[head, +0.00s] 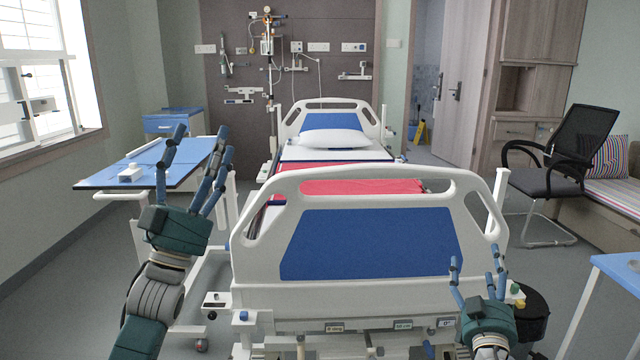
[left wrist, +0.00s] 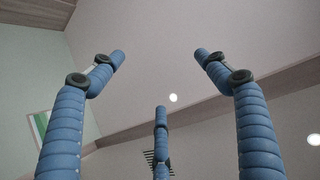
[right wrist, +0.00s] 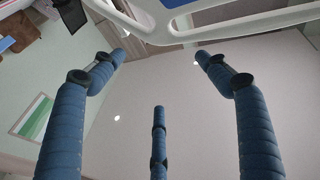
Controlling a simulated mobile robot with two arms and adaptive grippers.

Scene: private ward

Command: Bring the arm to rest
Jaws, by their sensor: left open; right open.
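My left gripper (head: 195,160) is raised at the left of the head view, fingers pointing up and spread, open and empty. In that view it overlaps the blue overbed table. In the left wrist view its blue fingers (left wrist: 160,85) are apart with only ceiling and wall beyond. My right gripper (head: 474,275) is lower, in front of the bed's footboard near its right corner, fingers up and spread, open and empty. In the right wrist view its fingers (right wrist: 158,100) stand apart below part of the white bed frame (right wrist: 190,30). I cannot tell its gap to the footboard.
The hospital bed's footboard (head: 375,243) stands directly ahead. A blue overbed table (head: 115,180) with a small white object (head: 131,172) is at the left. A black chair (head: 548,180) stands farther back.

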